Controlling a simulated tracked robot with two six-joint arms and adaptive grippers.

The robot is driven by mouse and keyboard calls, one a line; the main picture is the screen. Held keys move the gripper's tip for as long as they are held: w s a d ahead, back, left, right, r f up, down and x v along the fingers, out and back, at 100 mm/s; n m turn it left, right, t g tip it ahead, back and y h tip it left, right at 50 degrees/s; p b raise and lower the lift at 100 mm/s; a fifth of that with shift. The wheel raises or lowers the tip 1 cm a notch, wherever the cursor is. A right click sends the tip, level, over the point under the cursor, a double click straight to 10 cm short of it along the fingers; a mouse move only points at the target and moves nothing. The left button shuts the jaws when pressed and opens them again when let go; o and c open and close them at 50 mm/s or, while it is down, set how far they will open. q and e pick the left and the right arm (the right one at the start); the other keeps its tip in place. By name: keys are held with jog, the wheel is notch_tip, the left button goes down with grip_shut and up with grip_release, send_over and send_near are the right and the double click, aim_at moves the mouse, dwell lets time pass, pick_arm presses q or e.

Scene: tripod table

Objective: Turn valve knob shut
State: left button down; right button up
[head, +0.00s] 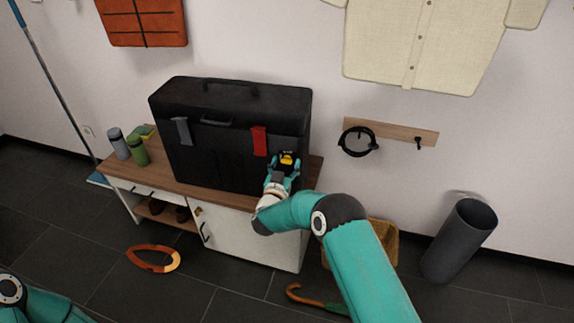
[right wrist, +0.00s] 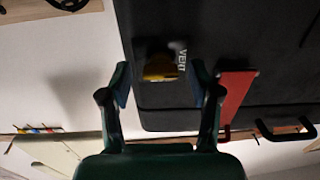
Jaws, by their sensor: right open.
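The valve knob (head: 287,157) is yellow and sits on a dark mount low on the right front of the large black case (head: 230,95). In the right wrist view the yellow knob (right wrist: 160,68) lies between the fingertips, beside a white label that seems to read VENT. My right gripper (head: 283,169) is in front of the case at the knob. In the wrist view the right gripper (right wrist: 160,84) is open, its fingers on either side of the knob with gaps; contact does not show. My left gripper is out of view; only part of that arm shows at lower left.
The case stands on a wood-topped cabinet (head: 150,170). A red latch (head: 259,141) is close beside the knob, and a grey latch (head: 182,130) is farther left. A wall rack (head: 400,130) and a dark bin (head: 460,240) are at right.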

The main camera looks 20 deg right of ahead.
jog(key=c, duration=1)
jog(key=shift+d, duration=0.3)
jog(key=shift+c, duration=0.8)
jog(key=shift+a, duration=0.2)
jog(key=shift+f+m+b, duration=0.2)
jog(key=shift+m+b, duration=0.3)
jog(key=shift+b, duration=0.3)
jog(key=m+b, duration=0.5)
jog(key=b, duration=0.1)
jog(key=m+b, duration=0.4)
jog(key=b, duration=0.2)
jog(key=m+b, duration=0.5)
jog(key=b, duration=0.2)
jog(key=shift+s+d+f+m, duration=0.15)
jog(key=shift+d+f+m, duration=0.05)
jog(key=shift+f+m, duration=0.15)
jog(key=shift+r+m+b, duration=0.15)
jog(key=shift+m+b, duration=1)
jog(key=shift+b, duration=0.05)
